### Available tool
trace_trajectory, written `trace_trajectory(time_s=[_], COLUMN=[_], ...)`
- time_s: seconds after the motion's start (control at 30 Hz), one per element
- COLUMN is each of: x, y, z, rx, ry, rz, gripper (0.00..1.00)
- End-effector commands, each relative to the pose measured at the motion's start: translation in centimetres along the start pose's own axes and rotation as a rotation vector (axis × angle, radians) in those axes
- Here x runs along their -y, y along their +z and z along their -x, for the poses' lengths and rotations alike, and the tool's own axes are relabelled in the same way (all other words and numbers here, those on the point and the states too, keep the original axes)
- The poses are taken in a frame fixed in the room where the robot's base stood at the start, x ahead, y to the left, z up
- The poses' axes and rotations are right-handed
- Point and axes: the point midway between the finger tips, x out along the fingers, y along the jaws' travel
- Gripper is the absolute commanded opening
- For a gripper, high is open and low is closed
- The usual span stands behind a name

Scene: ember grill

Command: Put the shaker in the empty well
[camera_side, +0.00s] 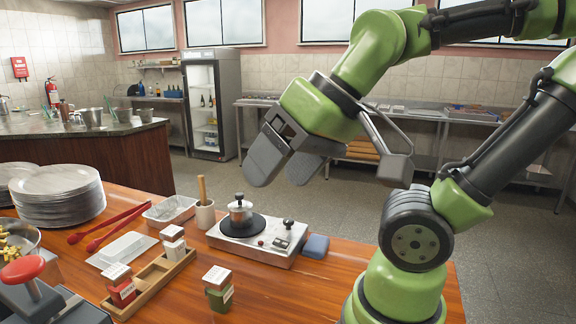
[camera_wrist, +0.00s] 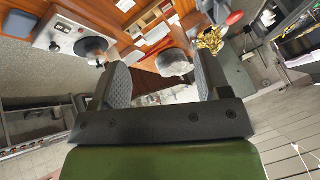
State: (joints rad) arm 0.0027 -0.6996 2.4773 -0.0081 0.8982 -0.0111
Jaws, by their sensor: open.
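A green shaker with a pale lid (camera_side: 218,289) stands upright on the wooden table, just right of a wooden rack (camera_side: 150,294). The rack holds a red shaker (camera_side: 121,287) at its near end and a white shaker (camera_side: 173,244) at its far end. An empty well (camera_side: 151,275) shows between them. My gripper (camera_side: 286,165) is open and empty, high above the table and behind the small stove, well away from the shakers. Its two fingers also frame the wrist view (camera_wrist: 163,82), with the rack (camera_wrist: 150,18) small at the top.
Table surface around the green shaker is clear.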

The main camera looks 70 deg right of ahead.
Motion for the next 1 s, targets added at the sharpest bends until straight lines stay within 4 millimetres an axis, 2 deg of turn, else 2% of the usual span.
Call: trace_trajectory(time_s=[0.07, 0.5, 0.67, 0.87, 1.0], x=[0.0, 0.0, -0.3, -1.9, -3.2], y=[0.4, 0.6, 0.4, -0.6, -1.6], z=[0.3, 0.4, -0.3, -3.5, -6.3], rx=[-0.017, -0.02, 0.042, 0.21, 0.222], ry=[-0.014, -0.017, 0.036, 0.324, 0.6], rz=[-0.008, -0.012, -0.063, -0.261, -0.394], gripper=[0.82, 0.82, 0.82, 0.82, 0.82])
